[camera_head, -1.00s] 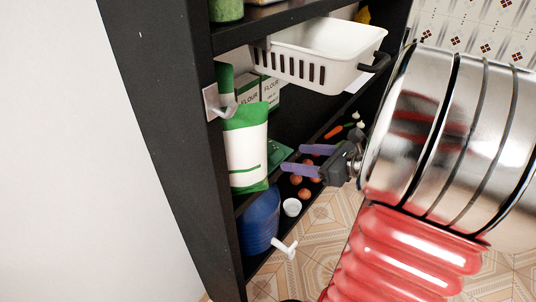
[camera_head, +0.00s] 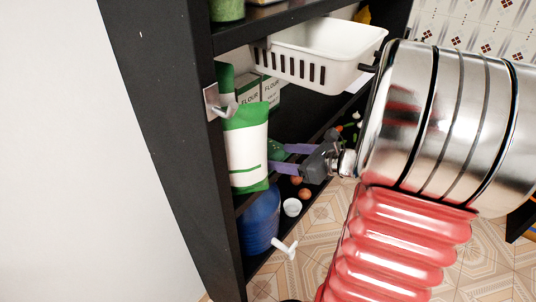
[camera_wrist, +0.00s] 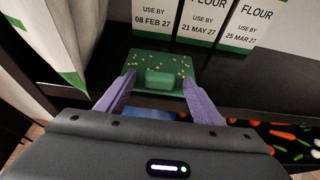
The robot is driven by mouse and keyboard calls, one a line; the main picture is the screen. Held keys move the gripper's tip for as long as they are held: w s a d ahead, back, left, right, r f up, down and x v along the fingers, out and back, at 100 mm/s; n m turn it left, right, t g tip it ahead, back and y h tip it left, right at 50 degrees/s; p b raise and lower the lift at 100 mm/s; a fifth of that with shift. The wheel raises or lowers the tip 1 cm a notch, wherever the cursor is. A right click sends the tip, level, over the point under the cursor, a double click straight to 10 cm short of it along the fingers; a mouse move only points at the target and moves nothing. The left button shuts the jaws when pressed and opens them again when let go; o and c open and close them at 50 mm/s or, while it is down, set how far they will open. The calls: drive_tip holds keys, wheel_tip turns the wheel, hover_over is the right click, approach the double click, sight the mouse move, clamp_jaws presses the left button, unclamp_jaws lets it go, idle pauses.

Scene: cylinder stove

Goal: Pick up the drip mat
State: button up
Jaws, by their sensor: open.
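The drip mat (camera_wrist: 150,60) is a green, yellow-speckled square with a raised green block (camera_wrist: 160,82) on its near part, lying on a dark shelf in the wrist view. In the head view only a green bit of it (camera_head: 277,150) shows behind the white-and-green bag. My gripper (camera_wrist: 158,84) is open, its two purple fingers on either side of the raised block. I cannot tell whether they touch it. In the head view my gripper (camera_head: 276,157) reaches into the shelf beside the bag.
The white-and-green bag (camera_head: 246,150) stands close left of my gripper. Flour boxes (camera_wrist: 205,18) stand behind the mat. A white basket (camera_head: 315,60) sits above. A blue container (camera_head: 261,218) and a white cup (camera_head: 292,207) are below.

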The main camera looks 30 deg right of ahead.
drive_tip(key=shift+w, duration=0.1)
idle(0.5)
drive_tip(key=c, duration=1.2)
drive_tip(key=shift+s+d+r, duration=0.1)
drive_tip(key=shift+s+r, duration=0.1)
drive_tip(key=shift+r, duration=0.15)
wheel_tip(320, 180, up, 6)
drive_tip(key=shift+s+d+r, duration=0.1)
drive_tip(key=shift+s+d, duration=0.95)
drive_tip(key=shift+s, duration=2.05)
drive_tip(key=shift+s+d+f, duration=0.1)
drive_tip(key=shift+s+d, duration=1)
drive_tip(key=shift+s, duration=2)
drive_tip(key=shift+s+d+r, duration=0.1)
drive_tip(key=shift+s+d, duration=0.95)
drive_tip(key=shift+s, duration=2.05)
drive_tip(key=shift+s, duration=0.15)
